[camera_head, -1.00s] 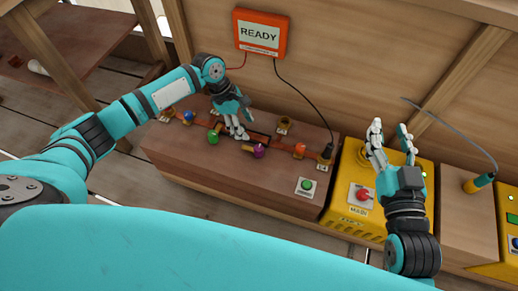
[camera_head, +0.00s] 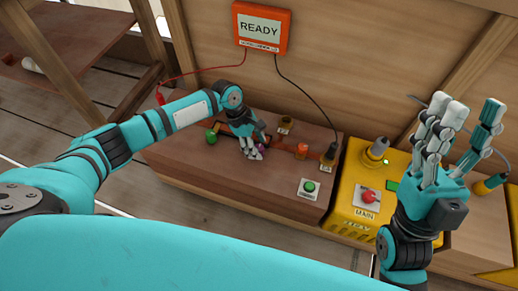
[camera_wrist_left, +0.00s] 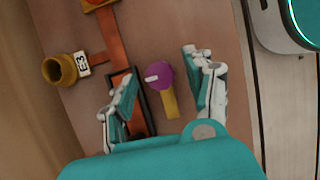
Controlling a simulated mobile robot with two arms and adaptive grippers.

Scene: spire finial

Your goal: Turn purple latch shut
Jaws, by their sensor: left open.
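The purple latch (camera_wrist_left: 159,76) is a round purple knob with a white mark, on a yellow strip beside a dark-framed slot in the wooden bench. In the left wrist view it lies between the spread fingers of my left gripper (camera_wrist_left: 160,100), which is open and not touching it. In the head view the latch (camera_head: 260,147) shows only partly behind the fingers of my left gripper (camera_head: 252,150). My right gripper (camera_head: 462,130) is raised over the yellow box at the right, its fingers spread and empty.
A socket marked E3 (camera_wrist_left: 60,70) sits near the slot. The yellow box (camera_head: 350,215) has a red MAIN switch (camera_head: 369,197). A READY screen (camera_head: 260,28) hangs behind, with cables.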

